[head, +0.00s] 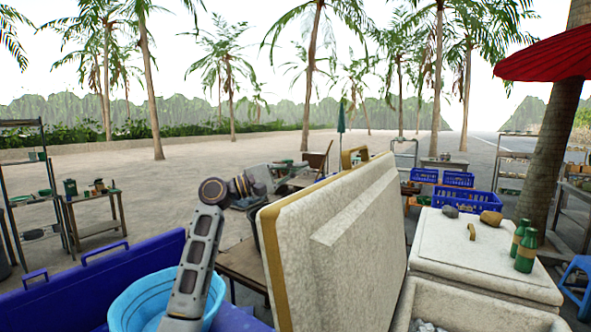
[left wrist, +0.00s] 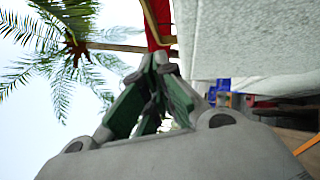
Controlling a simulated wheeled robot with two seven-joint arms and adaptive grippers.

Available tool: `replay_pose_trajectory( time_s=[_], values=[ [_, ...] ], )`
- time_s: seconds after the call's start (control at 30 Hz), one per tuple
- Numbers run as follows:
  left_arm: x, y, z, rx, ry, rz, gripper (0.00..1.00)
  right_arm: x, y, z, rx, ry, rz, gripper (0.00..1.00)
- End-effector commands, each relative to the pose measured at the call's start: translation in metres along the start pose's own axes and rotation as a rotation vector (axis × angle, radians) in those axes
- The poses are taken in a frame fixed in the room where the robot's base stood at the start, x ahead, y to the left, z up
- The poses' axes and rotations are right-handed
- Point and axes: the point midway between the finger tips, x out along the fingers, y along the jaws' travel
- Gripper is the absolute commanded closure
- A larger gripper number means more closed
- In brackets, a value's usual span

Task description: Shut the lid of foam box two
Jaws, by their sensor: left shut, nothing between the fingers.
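A white foam lid with a tan edge (head: 345,230) stands raised, close to upright, in the middle of the head view. Its foam box (head: 480,305) is open at the bottom right, with grey lumps inside; no number shows on it. My right gripper is not in view.
A closed foam box (head: 480,250) behind carries stones (head: 490,218) and green bottles (head: 525,250). A light-blue basin (head: 130,310) and a dark-blue cooler (head: 90,285) stand at the left. Blue crates (head: 470,203) and a red parasol (head: 550,58) are at the right.

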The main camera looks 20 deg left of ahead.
Motion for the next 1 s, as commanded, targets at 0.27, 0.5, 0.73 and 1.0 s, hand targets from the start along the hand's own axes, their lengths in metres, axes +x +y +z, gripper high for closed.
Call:
replay_pose_trajectory(
  time_s=[0.27, 0.5, 0.73, 1.0],
  values=[
    [0.037, 0.002, 0.001, -0.002, -0.002, 0.001, 1.0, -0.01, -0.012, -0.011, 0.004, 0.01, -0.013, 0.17],
    [0.066, 0.002, 0.001, -0.001, -0.001, 0.001, 1.0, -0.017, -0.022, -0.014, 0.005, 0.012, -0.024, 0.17],
    [0.087, 0.001, 0.013, -0.001, -0.001, 0.0, 1.0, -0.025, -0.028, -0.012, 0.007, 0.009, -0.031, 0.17],
    [0.1, 0.001, 0.027, -0.002, 0.0, -0.001, 1.0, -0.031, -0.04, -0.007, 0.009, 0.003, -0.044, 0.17]
  ],
)
